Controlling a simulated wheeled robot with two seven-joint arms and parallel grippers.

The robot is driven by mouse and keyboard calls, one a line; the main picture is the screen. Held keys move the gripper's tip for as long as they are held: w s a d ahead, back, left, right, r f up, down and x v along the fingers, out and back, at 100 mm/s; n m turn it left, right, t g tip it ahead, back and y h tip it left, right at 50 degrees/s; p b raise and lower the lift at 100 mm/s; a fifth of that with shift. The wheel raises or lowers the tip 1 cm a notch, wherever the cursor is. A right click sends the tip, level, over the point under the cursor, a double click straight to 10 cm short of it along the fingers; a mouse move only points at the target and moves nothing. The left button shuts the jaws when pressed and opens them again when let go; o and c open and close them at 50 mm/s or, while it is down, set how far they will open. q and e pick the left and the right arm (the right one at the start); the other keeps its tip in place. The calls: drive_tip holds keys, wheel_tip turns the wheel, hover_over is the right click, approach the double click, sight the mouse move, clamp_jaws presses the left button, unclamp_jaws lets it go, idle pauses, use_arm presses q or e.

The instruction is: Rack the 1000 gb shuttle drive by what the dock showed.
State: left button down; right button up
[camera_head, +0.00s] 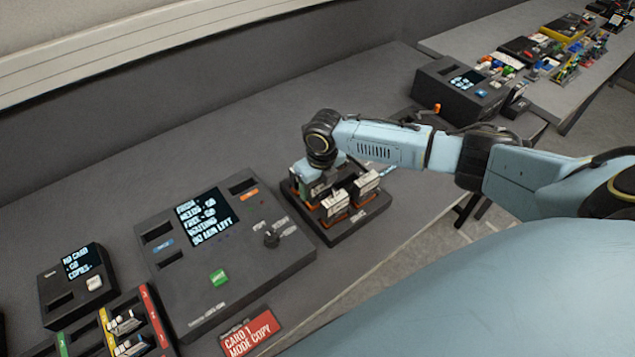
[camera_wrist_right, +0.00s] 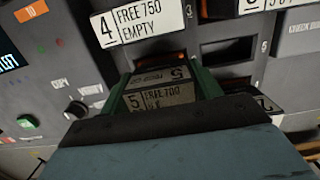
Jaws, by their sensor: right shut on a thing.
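My right gripper (camera_head: 318,182) points down over the back left of a black drive rack (camera_head: 350,231). In the right wrist view its two green fingers (camera_wrist_right: 163,88) are shut on a drive with a pale label (camera_wrist_right: 160,98). The label reads 5 and roughly FREE 700; its lower line is blurred. The held drive sits at a rack opening; I cannot tell how deep. Beside it a drive labelled 4 FREE 750 EMPTY (camera_wrist_right: 140,22) stands in the rack. The grey dock (camera_head: 215,295) has a lit screen (camera_head: 207,217), only partly legible. My left gripper is out of view.
A red card reading CARD 1 MODE COPY (camera_head: 250,333) lies before the dock. A smaller device with a screen (camera_head: 78,280) and a coloured card holder (camera_head: 118,325) stand at left. Another box (camera_head: 460,88) stands behind my right arm. The table behind the dock is clear.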

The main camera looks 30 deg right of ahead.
idle(0.4)
drive_tip(key=o, duration=1.4)
drive_tip(key=shift+o, duration=0.2)
drive_tip(key=shift+f, duration=0.1)
drive_tip(key=shift+o, duration=0.9)
wheel_tip(320, 180, up, 8)
drive_tip(key=p, duration=0.7)
drive_tip(key=shift+f, duration=0.15)
drive_tip(key=shift+f, duration=0.1)
